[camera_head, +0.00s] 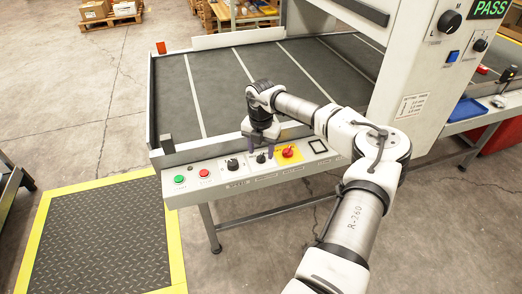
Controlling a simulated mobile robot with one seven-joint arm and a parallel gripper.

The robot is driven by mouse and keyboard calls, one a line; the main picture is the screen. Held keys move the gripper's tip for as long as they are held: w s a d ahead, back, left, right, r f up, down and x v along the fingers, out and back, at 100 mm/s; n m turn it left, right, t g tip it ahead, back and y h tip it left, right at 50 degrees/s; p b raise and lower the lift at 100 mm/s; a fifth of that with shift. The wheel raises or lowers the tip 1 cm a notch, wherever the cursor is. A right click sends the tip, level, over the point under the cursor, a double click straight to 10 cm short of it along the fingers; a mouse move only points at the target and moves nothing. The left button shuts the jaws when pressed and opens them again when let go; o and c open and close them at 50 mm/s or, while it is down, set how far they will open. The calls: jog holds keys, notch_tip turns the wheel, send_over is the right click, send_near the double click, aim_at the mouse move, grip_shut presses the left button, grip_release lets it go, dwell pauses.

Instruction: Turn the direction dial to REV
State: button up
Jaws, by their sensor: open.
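The control panel (215,187) runs along the front edge of the conveyor table. Two black dials sit on it: a left dial (232,164) and a right dial (261,158). Their labels are too small to read, so I cannot tell from print which is the direction dial or where it points. My gripper (261,154) points down with its jaws open, one finger to each side of the right dial. The gripper partly hides that dial, and I cannot tell whether the fingers touch it.
A red rotary knob (288,151) on a yellow plate is just right of my gripper. Green (180,180) and red (204,173) buttons are at the panel's left. The conveyor bed (220,85) is empty.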

jog(key=shift+f, duration=0.75)
jog(key=c, duration=1)
jog(key=shift+o, duration=0.2)
